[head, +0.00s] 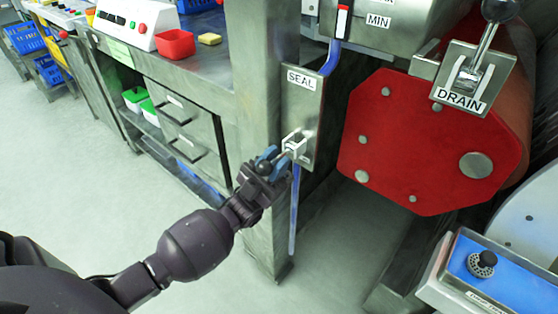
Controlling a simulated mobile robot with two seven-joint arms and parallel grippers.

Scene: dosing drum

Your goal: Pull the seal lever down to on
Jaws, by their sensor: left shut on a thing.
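The seal lever (295,143) is mounted on a grey plate labelled SEAL (301,100), fixed to a metal post. Its shaft comes out of the bracket low on the plate and leans outward to the lower left. My left gripper (269,161) is shut on the end of the seal lever. The fingers hide part of the lever's knob. My right gripper is not in view.
The drain lever (487,38) points up on its own plate at the upper right. A red drum (400,140) fills the right side. A blue hose (293,210) hangs beside the post. A counter with a red bin (175,44) stands behind.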

